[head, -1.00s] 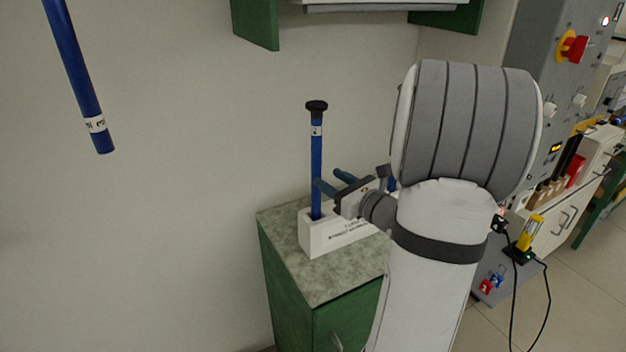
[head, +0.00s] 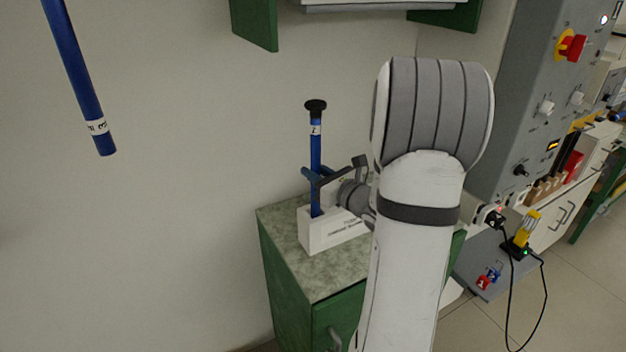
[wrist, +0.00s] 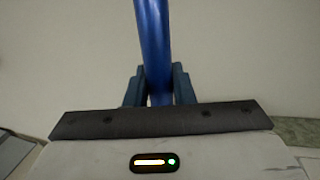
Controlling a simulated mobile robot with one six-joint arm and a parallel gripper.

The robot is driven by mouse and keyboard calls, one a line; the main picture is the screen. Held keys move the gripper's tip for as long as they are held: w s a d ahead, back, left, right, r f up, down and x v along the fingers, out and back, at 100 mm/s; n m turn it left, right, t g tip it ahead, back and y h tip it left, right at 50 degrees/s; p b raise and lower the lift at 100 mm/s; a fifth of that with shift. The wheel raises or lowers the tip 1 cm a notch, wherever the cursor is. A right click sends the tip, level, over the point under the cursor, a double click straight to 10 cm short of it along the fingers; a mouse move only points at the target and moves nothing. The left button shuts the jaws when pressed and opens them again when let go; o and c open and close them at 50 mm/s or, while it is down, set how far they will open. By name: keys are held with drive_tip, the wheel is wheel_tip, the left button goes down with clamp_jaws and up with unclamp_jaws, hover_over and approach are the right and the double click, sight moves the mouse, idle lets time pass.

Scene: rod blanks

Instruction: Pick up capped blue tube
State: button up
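The capped blue tube (head: 316,152) stands upright in a white block holder (head: 318,238). It has a black cap and a white label with a mark like a 2. My gripper (head: 312,175) is at the tube's middle, above the holder, its fingers on either side. In the wrist view the blue tube (wrist: 153,45) runs between the two blue fingers (wrist: 158,88), which lie against its sides with almost no gap. The tube's foot is hidden inside the holder, and my arm hides the holder's right part.
The holder sits on a speckled top (head: 290,238) of a green cabinet (head: 285,295) against the wall. Another blue tube (head: 80,75) with a white label hangs at upper left, cut off by the frame. A grey control panel (head: 525,95) and a black cable stand at right.

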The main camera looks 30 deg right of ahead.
sight(319, 130)
clamp_jaws()
drive_tip(key=shift+s+r, duration=0.1)
drive_tip(key=shift+r, duration=0.05)
drive_tip(key=shift+s+r+b, duration=0.15)
drive_tip(key=shift+r+b, duration=0.05)
drive_tip(key=shift+b, duration=0.1)
wheel_tip(319, 130, up, 11)
drive_tip(key=shift+f, duration=0.1)
drive_tip(key=s+b, duration=0.2)
drive_tip(key=s, duration=1.7)
drive_tip(key=shift+s+d+b, duration=0.3)
drive_tip(key=shift+d, duration=0.05)
